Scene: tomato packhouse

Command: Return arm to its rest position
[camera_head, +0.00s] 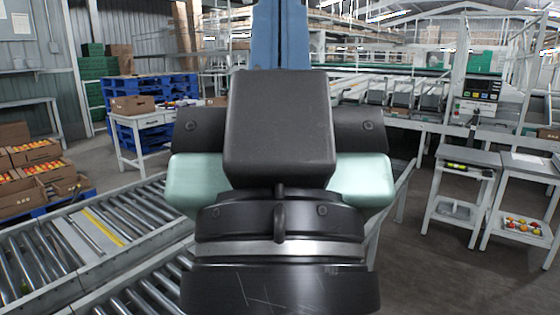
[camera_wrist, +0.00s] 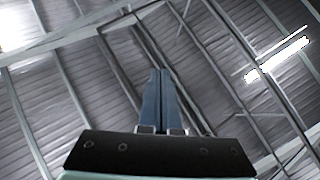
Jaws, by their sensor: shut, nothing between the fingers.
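In the wrist view my gripper (camera_wrist: 159,75) points up at the roof. Its two blue fingers lie side by side, shut, with nothing between them. The dark bracket at their base crosses the bottom of that view. In the head view my own arm fills the middle, black with pale green parts, and stands close in front of the camera. A blue part of the arm rises out of the top of the picture. The fingertips cannot be made out in the head view.
A roller conveyor (camera_head: 105,235) runs along the lower left. Boxes of tomatoes (camera_head: 35,152) stand at far left. A white table (camera_head: 150,125) and blue pallets (camera_head: 150,90) are behind. Two small grey tables (camera_head: 468,157) (camera_head: 530,165) stand right. Floor (camera_head: 430,265) is clear at lower right.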

